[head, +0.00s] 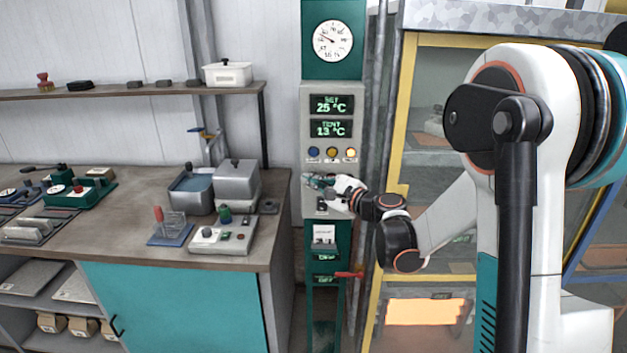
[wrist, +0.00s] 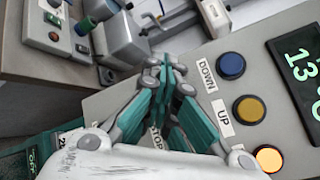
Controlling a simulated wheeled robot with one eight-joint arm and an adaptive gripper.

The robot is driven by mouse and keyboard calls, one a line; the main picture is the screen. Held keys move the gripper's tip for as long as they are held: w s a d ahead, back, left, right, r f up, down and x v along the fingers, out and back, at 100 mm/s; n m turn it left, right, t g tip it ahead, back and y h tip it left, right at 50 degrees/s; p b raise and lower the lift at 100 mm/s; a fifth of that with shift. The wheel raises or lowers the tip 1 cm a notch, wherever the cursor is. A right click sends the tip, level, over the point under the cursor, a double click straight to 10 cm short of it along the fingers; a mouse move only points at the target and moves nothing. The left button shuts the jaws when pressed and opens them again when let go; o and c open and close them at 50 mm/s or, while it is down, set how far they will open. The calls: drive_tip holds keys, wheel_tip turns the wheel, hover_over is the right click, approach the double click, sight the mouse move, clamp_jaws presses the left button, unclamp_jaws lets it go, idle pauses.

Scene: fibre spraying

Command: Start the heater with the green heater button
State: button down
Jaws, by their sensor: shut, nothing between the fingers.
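The heater control panel (head: 309,110) is a grey column face with green displays reading SET 25 °C (head: 331,104) and TENT 13 °C (head: 331,130). Below them are a blue button (head: 313,152), a yellow button (head: 330,152) and a lit orange-yellow one (head: 350,153). In the wrist view, the blue button (wrist: 231,66) is beside DOWN and the yellow button (wrist: 249,109) beside UP. My gripper (head: 312,180) is shut and empty, in front of the panel below that row. In the wrist view my gripper (wrist: 165,68) partly covers a STOP label. I cannot make out a green heater button; my gripper hides part of the panel.
A round dial gauge (head: 333,41) is above the panel. A red lever (head: 350,274) sticks out lower down. The workbench (head: 140,235) with small devices stands at left. A yellow-framed glazed cabinet (head: 398,120) is at right, behind my arm.

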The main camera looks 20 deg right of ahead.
drive_tip(key=shift+s, duration=0.1)
drive_tip(key=shift+s+a, duration=0.25)
drive_tip(key=shift+s, duration=0.45)
drive_tip(key=shift+s+a+b, duration=0.1)
drive_tip(key=shift+s+a, duration=0.15)
drive_tip(key=shift+s, duration=0.55)
drive_tip(key=shift+s+a+b, duration=0.15)
drive_tip(key=shift+s+a, duration=0.15)
drive_tip(key=shift+s, duration=0.45)
drive_tip(key=shift+s+a+b, duration=0.1)
drive_tip(key=shift+s+a, duration=0.15)
drive_tip(key=shift+s, duration=0.55)
